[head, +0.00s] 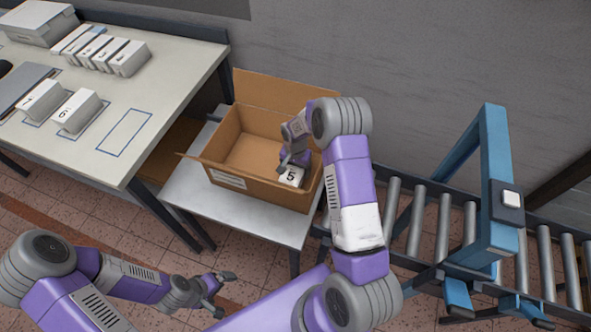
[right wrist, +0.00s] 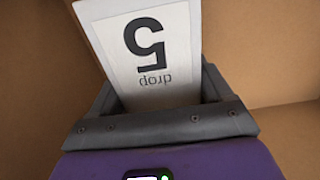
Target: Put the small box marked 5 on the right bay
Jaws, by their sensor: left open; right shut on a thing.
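The small white box marked 5 (head: 291,176) is inside the open cardboard carton (head: 229,152), near its right end. My right gripper (head: 293,162) reaches down into the carton and is shut on this box. In the right wrist view the box (right wrist: 152,50) sits between the fingers, its 5 and the word "drop" upside down. The right bay (head: 124,132), a blue outline on the white table (head: 185,84), is empty. My left gripper (head: 221,293) is open and empty, low in front of the carton stand.
Two small white boxes (head: 42,101) (head: 78,111) occupy the bays left of the empty one. Several more boxes (head: 98,52) stand in a row behind. The carton rests on a low grey stand (head: 187,190). A roller conveyor (head: 443,228) with a blue frame (head: 497,185) is at right.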

